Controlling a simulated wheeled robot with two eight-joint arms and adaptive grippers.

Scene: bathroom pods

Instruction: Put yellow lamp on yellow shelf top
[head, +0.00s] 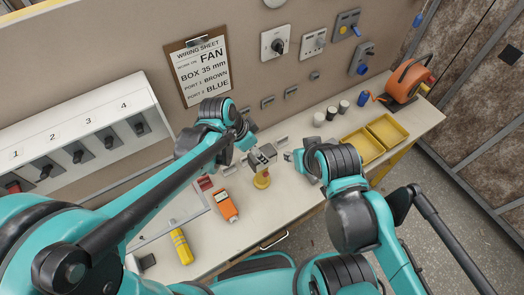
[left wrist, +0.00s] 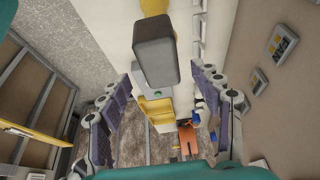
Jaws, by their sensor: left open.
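A small lamp-like object (head: 261,180) with a yellow base and a grey boxy head stands on the workbench in the head view. My left gripper (head: 246,139) is open beside this head. In the left wrist view its fingers (left wrist: 162,78) are spread, one on each side of the head. Contact cannot be told. My right gripper (head: 292,157) is just right of the lamp; its finger opening is unclear. No yellow shelf is clearly identifiable.
Two yellow trays (head: 365,147), several small pots (head: 331,113) and an orange cable reel (head: 408,80) are on the bench's right. A switch panel (head: 70,145) stands left. Bare bench surrounds the lamp's near side.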

